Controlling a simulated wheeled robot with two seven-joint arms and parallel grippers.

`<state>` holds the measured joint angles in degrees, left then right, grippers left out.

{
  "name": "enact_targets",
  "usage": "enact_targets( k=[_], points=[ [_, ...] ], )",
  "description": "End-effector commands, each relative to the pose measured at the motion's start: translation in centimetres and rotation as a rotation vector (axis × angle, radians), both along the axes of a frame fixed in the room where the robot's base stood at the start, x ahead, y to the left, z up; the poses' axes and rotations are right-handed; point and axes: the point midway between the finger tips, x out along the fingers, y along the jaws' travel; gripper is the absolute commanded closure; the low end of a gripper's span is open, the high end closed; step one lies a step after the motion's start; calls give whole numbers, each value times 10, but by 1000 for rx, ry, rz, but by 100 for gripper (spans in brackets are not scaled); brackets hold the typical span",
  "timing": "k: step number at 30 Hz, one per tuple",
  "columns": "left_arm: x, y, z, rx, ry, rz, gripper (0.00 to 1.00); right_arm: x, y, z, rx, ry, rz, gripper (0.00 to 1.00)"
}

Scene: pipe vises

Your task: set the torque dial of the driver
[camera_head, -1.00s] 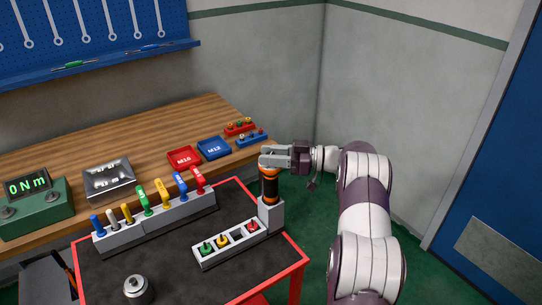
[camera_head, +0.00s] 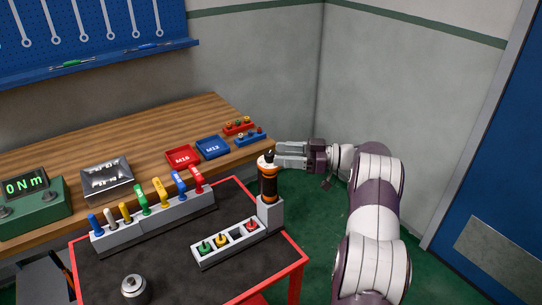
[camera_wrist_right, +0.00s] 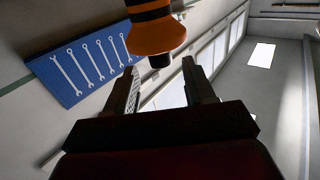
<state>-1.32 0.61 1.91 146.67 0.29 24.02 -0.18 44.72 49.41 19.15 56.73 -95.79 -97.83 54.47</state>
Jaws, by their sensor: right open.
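The driver (camera_head: 268,183) stands upright in a grey holder (camera_head: 270,211) at the right corner of the cart, black with orange bands and a pale top with a small dark tip. In the right wrist view the driver (camera_wrist_right: 155,35) shows its orange end and dark tip beyond the fingers. My right gripper (camera_head: 283,155) is open, with its fingers beside the driver's top, on its right. The same gripper (camera_wrist_right: 163,75) shows two spread fingers with nothing between them in the wrist view. The dial's setting cannot be read. My left gripper is not in view.
The red-edged cart (camera_head: 180,262) holds a rack (camera_head: 155,221) of coloured tools, a tray (camera_head: 228,243) with coloured pieces and a metal cylinder (camera_head: 134,288). Behind are the wooden bench (camera_head: 130,140), red and blue trays and a green meter (camera_head: 35,205) reading 0 Nm.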

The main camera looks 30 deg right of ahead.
Motion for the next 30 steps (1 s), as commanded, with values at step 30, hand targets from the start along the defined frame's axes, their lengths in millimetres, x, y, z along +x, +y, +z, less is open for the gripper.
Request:
enact_targets(
  k=[30],
  points=[
    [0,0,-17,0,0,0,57,-46,-69,-1,-23,-23,-10,46]
  ],
)
